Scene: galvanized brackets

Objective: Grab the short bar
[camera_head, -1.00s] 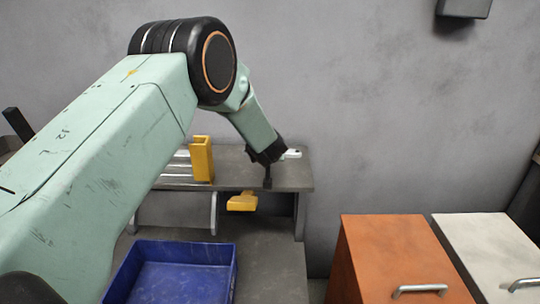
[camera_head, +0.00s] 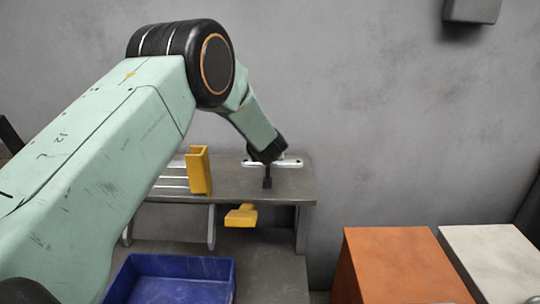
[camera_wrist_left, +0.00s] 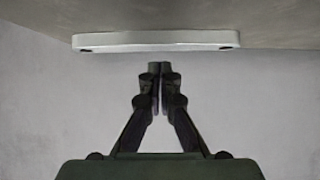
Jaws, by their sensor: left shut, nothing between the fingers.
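A short white bar (camera_head: 290,163) with dark holes near its ends lies on the grey shelf top near the wall. It also shows in the left wrist view (camera_wrist_left: 155,40), lying crosswise just beyond the fingertips. My left gripper (camera_head: 267,184) is shut and empty, in front of the bar in the head view and hiding its middle. In the left wrist view my left gripper (camera_wrist_left: 160,68) has its fingertips together, with a small gap between them and the bar. My right gripper is in neither view.
A yellow upright bracket (camera_head: 198,172) stands on the shelf (camera_head: 240,190) left of the gripper, near several pale strips (camera_head: 172,180). A yellow piece (camera_head: 241,216) sits below the shelf edge. A blue bin (camera_head: 170,264) is below; orange (camera_head: 400,262) and white (camera_head: 490,262) cabinets stand right.

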